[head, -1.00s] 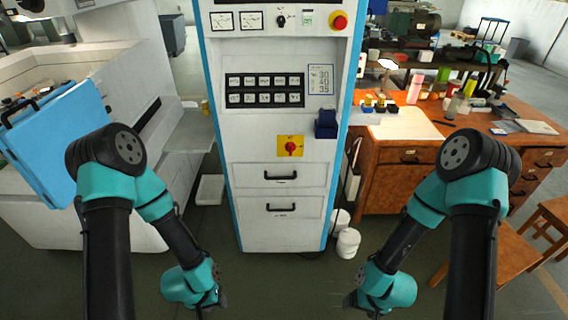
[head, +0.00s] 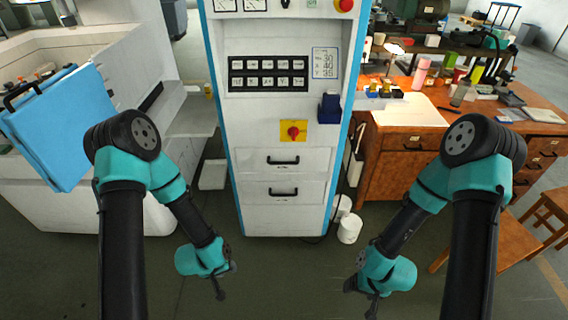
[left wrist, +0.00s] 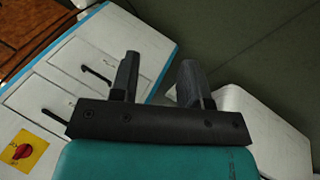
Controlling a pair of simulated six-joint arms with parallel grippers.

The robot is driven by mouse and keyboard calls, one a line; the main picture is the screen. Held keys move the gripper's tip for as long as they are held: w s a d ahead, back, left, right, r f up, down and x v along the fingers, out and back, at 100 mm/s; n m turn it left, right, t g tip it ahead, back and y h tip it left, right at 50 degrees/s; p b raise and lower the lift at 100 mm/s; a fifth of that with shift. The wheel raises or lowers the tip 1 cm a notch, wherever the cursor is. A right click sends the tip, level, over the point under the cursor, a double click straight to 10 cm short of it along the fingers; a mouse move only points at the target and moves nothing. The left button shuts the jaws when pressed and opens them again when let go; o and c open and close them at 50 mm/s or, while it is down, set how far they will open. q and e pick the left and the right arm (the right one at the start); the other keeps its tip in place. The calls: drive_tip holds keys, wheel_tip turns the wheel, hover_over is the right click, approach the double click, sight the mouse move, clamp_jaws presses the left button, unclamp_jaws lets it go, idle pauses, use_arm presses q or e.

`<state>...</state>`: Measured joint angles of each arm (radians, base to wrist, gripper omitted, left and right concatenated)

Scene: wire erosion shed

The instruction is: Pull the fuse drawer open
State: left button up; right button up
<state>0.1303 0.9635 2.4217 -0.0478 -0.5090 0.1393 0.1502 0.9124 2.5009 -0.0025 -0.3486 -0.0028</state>
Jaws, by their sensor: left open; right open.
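A tall white cabinet (head: 225,130) with blue edges stands in the middle of the head view. It has two shut drawers, an upper one (head: 310,160) and a lower one (head: 310,192), each with a black bar handle. Their labels are too small to read, so I cannot tell which is the fuse drawer. The left wrist view shows both handles, (left wrist: 97,77) and (left wrist: 55,117). My left gripper (left wrist: 158,78) is open and empty, apart from the drawers, and it hangs low left of the cabinet (head: 222,284). My right gripper (head: 361,294) is open, low on the right.
A red switch on a yellow plate (head: 293,131) and a dark blue box (head: 329,108) are on the cabinet above the drawers. White buckets (head: 349,229) stand at its lower right. A wooden desk (head: 395,165) is right, a blue case (head: 62,130) left. The floor in front is clear.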

sight(283, 162)
use_arm(q)
drive_tip(key=w+d+n+t, duration=0.2)
drive_tip(key=w+t, duration=0.2)
drive_tip(key=w, duration=0.4)
drive_tip(key=w+d+n+t, duration=0.2)
drive_tip(key=w+d+t, duration=0.1)
drive_tip(key=w, duration=0.6)
drive_tip(key=w+d+r+n+t+h, duration=0.1)
drive_tip(key=w+d+r+n+t, duration=0.1)
drive_tip(key=w+d+n+t, duration=0.1)
drive_tip(key=w+d+r+n+t+h, duration=0.2)
drive_tip(key=w+t, duration=0.3)
drive_tip(key=w, duration=0.3)
drive_tip(key=shift+w+d+r+n+t, duration=0.15)
drive_tip(key=shift+d+r+n+t, duration=0.25)
drive_tip(key=shift+d+r, duration=0.5)
drive_tip(key=shift+w, duration=0.15)
drive_tip(key=x, duration=1.7)
drive_tip(key=shift+d, duration=0.15)
clamp_jaws()
